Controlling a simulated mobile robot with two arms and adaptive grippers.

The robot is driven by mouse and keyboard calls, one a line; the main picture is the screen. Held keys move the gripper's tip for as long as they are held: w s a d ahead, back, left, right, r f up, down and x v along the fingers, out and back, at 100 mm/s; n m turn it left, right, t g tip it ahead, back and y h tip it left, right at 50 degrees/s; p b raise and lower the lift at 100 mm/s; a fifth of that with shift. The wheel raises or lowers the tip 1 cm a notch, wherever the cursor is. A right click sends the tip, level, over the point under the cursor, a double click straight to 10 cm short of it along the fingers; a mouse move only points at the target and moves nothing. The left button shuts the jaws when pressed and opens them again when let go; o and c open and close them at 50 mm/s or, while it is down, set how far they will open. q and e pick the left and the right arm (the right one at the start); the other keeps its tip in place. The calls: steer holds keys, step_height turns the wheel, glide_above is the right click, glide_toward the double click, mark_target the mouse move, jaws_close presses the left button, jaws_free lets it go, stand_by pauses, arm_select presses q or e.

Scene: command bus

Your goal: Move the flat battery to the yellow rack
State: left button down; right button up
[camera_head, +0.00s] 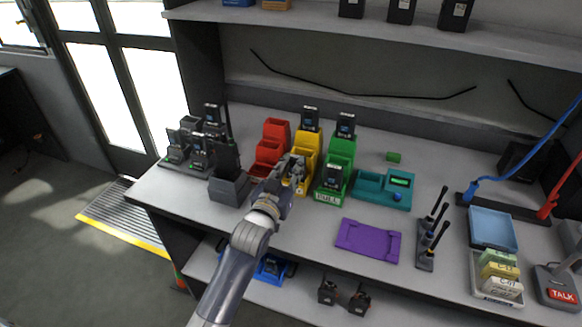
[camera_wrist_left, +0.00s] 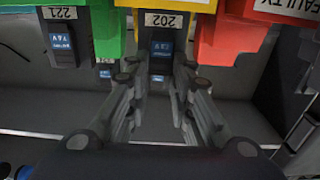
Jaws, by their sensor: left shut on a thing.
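The yellow rack (camera_head: 310,142) stands on the bench between the red rack (camera_head: 270,146) and the green rack (camera_head: 342,152). My left gripper (camera_head: 293,172) is at its lower front part. In the left wrist view the gripper (camera_wrist_left: 160,105) is shut on a dark battery (camera_wrist_left: 162,50) with a blue label and a tag reading 202. The battery is in front of the yellow rack; I cannot tell whether it is seated. Another battery (camera_head: 310,118) stands in the yellow rack's upper part. My right gripper is not in view.
Batteries stand in the green rack, while the red rack looks empty. Radios in dark chargers (camera_head: 190,150) stand at left. A shelf (camera_head: 400,38) overhangs the bench's back.

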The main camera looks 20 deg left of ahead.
arm_select(q)
steer(key=shift+f, duration=0.25)
stand_by(0.4)
steer(key=c, duration=1.3)
jaws_free()
steer(key=shift+s+f, duration=0.15)
steer(key=shift+s, duration=0.35)
steer(key=s, duration=1.1)
steer(key=shift+a, duration=0.25)
